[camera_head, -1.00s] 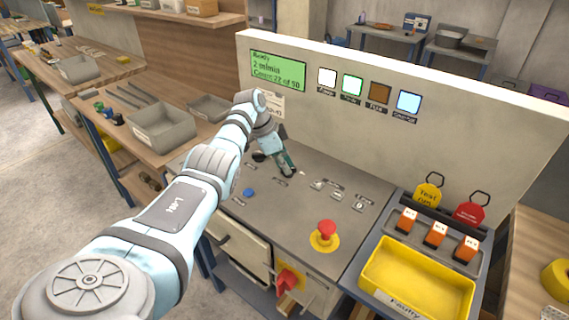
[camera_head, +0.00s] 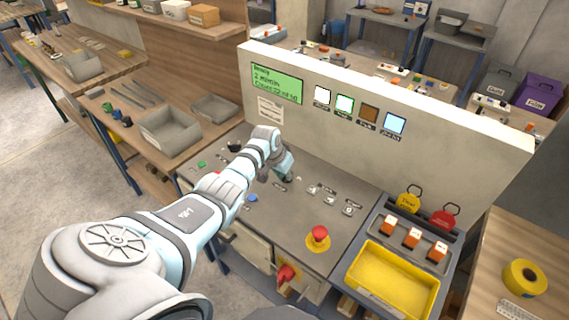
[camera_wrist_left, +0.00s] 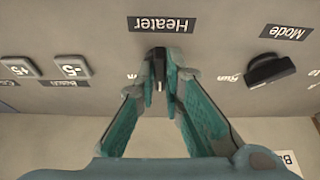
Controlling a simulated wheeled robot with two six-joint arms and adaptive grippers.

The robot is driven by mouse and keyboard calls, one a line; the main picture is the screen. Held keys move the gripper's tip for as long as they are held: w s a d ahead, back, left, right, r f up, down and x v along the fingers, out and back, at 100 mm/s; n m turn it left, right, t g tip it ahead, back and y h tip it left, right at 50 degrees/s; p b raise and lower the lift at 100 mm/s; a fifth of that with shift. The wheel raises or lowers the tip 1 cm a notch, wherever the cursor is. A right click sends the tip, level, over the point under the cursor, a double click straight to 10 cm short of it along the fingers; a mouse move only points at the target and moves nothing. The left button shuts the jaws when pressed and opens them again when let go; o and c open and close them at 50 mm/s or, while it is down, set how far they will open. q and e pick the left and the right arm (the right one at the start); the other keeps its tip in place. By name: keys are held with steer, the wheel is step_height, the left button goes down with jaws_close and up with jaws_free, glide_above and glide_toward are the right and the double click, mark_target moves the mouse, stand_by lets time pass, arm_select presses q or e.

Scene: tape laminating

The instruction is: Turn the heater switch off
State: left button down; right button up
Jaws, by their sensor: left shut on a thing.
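The heater switch (camera_wrist_left: 159,70) is a small black knob with a pale pointer line, on the grey panel beside the upside-down "Heater" label (camera_wrist_left: 162,24) in the left wrist view. My left gripper (camera_wrist_left: 160,78) has its teal-padded fingertips closed around this knob. In the head view my left gripper (camera_head: 287,177) reaches down to the console top (camera_head: 270,215), and my arm hides much of the knob area. My right gripper is not in view.
A red emergency button (camera_head: 319,234) stands at the console's front right, by a yellow tray (camera_head: 395,280). The upright display panel (camera_head: 420,145) rises behind.

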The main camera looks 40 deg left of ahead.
arm_select(q)
steer(key=n, duration=0.1)
steer(key=n+y, duration=0.1)
steer(key=n, duration=0.2)
steer(key=shift+w+d+n+y, duration=0.1)
steer(key=shift+d+n+y, duration=0.2)
steer(key=shift+y, duration=0.1)
steer(key=shift+w+r+n+g+y, duration=0.1)
steer(key=shift+n+g+y, duration=0.5)
steer(key=shift+n, duration=1.4)
steer(key=c, duration=1.7)
jaws_free()
steer(key=shift+d, duration=0.1)
steer(key=v, duration=1.2)
